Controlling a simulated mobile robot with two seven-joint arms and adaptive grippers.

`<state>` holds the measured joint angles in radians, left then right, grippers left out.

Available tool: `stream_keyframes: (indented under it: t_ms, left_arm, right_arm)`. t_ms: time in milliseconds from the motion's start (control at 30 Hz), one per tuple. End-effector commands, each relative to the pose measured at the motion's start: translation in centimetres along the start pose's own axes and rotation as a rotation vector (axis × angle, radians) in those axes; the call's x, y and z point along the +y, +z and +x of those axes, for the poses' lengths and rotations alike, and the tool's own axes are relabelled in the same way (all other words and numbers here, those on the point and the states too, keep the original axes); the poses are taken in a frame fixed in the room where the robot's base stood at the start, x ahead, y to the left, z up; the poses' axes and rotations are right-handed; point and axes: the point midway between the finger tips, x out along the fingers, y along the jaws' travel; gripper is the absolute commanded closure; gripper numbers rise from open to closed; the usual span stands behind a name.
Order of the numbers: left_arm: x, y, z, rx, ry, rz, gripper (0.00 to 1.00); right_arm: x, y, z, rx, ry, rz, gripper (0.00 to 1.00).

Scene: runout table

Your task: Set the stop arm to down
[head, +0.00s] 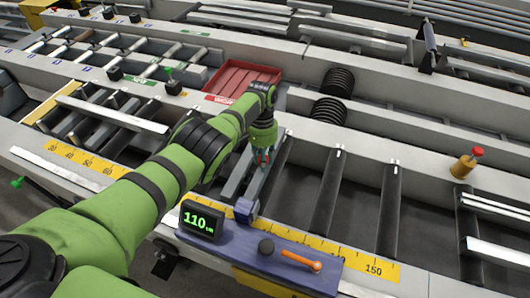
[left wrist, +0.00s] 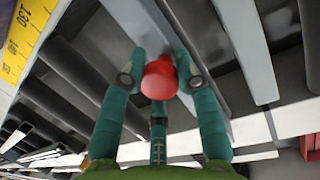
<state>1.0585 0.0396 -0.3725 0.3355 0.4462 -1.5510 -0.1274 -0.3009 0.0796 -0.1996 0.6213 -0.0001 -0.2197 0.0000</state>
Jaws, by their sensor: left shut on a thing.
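The stop arm is a long grey bar (head: 262,186) reaching from a blue block (head: 246,209) at the yellow scale across the roller bed. In the left wrist view the grey bar (left wrist: 208,104) runs diagonally under a red knob (left wrist: 160,82). My left gripper (head: 263,157) points down at the bar. In the left wrist view its teal fingers (left wrist: 160,76) are closed around the red knob. The fingers mostly hide the knob in the head view. The bar appears low among the rollers, but I cannot tell its exact tilt. My right gripper is not in view.
A red tray (head: 240,78) lies behind my arm. A red-topped yellow post (head: 466,163) stands at the right.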

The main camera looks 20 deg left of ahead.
Motion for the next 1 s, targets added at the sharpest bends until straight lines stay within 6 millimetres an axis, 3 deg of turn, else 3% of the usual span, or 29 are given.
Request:
stream_keyframes:
  t_ms: [267, 300, 333, 367, 767, 1000]
  left_arm:
    - [-0.1, 0.6, 0.8, -0.022, 0.002, -0.004, 1.00]
    - [-0.1, 0.6, 0.8, -0.022, 0.001, -0.004, 0.60]
    - [-0.1, 0.6, 0.8, -0.022, 0.001, -0.004, 0.48]
    - [-0.1, 0.6, 0.8, -0.021, 0.001, -0.004, 0.44]
    - [0.0, 0.2, 0.1, -0.008, 0.001, -0.002, 0.44]
    - [-0.1, 0.2, -2.8, -0.006, -0.001, -0.001, 0.44]
  right_arm:
    - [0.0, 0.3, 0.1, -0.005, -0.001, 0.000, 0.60]
    - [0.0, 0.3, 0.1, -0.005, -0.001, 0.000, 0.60]
    - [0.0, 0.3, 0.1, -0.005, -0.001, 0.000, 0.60]
    - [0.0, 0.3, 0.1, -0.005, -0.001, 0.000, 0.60]
    - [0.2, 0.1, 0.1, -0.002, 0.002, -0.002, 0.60]
    - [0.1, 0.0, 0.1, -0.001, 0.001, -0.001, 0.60]
